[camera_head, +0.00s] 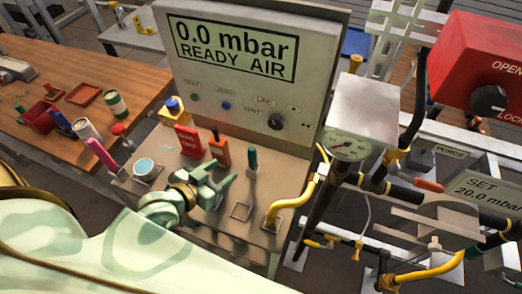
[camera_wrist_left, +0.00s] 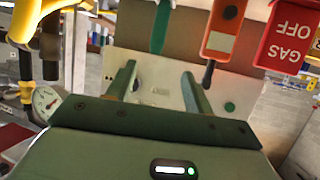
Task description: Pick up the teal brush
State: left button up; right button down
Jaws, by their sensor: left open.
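The teal brush (camera_head: 253,159) stands upright on the grey bench, in front of the panel's right half. In the left wrist view, a teal upright strip that looks like the brush (camera_wrist_left: 161,26) shows at the top, beyond the fingers. My left gripper (camera_head: 225,172) is open, with nothing between its fingers. It is just left of the brush and apart from it. In the left wrist view both fingers of the gripper (camera_wrist_left: 158,72) are spread. The brush's lower end is hard to make out. My right gripper is not in view.
An orange tool (camera_head: 220,150) and a red GAS OFF sign (camera_head: 188,140) stand left of the brush. A yellow pipe (camera_head: 291,202) rises at right. The panel (camera_head: 240,85) stands behind.

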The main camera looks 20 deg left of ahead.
pick_arm(q)
jog(key=b, duration=0.1)
send_near(255, 150)
jog(key=w+f, duration=0.3)
jog(key=f, duration=0.1)
jog(key=x, duration=0.3)
jog(key=b+x, duration=0.1)
jog(key=x, duration=0.4)
jog(key=shift+w+a+r+b, duration=0.15)
jog(key=shift+w+r+b, duration=0.15)
jog(key=shift+w, duration=0.15)
jog(key=shift+s, duration=0.1)
jog(key=shift+c, duration=1)
jog(key=c, duration=0.9)
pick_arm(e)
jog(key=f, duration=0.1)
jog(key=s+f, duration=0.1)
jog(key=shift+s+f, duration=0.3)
